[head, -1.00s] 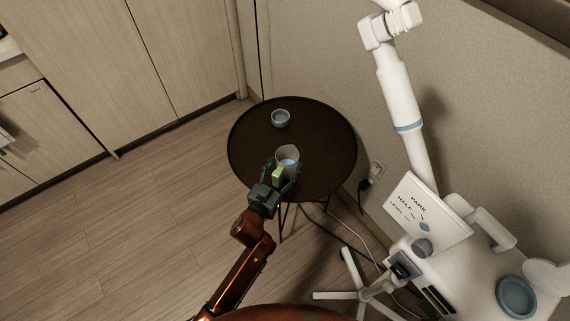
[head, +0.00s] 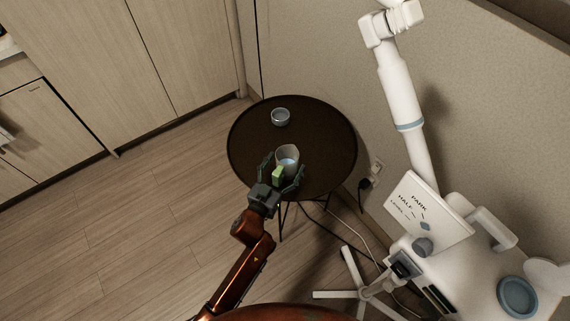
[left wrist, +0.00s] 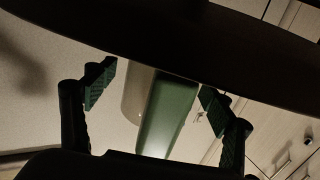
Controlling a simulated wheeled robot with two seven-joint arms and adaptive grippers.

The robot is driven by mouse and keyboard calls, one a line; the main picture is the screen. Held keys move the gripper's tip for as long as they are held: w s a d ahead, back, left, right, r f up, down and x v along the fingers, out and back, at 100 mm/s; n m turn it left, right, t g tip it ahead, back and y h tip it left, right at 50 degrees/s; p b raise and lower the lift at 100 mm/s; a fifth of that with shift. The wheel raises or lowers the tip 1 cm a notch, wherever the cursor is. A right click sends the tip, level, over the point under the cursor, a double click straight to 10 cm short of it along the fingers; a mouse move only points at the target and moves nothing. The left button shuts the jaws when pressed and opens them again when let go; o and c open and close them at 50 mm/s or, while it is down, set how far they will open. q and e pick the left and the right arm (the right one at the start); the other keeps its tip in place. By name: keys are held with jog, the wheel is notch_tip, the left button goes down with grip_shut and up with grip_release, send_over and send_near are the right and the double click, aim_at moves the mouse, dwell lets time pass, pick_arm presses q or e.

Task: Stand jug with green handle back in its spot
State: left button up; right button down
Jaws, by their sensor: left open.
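The jug (head: 288,154) is pale and open-topped, with something light blue inside and a green handle (head: 277,174) facing me. It is over the near part of the round dark table (head: 318,132) and looks upright. My left gripper (head: 282,170) is open, with one finger on either side of the green handle. In the left wrist view the handle (left wrist: 168,118) is between the spread fingers (left wrist: 158,95), with a gap on both sides, and part of the jug's body (left wrist: 136,98) shows behind it. My right gripper is out of view.
A small grey-blue bowl (head: 280,117) stands at the table's back. To the right is a white machine with a tilted label panel (head: 428,210), a blue round disc (head: 517,297) and a tall white arm (head: 400,95). A cable hangs from the wall socket (head: 376,168).

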aim_at(275, 181)
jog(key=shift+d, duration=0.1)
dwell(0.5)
pick_arm(q)
jog(key=shift+p+v, duration=2.05)
jog(key=shift+v, duration=1.9)
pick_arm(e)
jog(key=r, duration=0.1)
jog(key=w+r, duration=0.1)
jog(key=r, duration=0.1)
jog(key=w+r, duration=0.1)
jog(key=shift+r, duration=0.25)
pick_arm(q)
jog(key=shift+s, duration=0.1)
jog(key=shift+s+a, duration=0.2)
jog(key=shift+s, duration=0.05)
jog(key=v, duration=1.1)
jog(key=shift+s, duration=0.15)
jog(key=shift+a, duration=0.1)
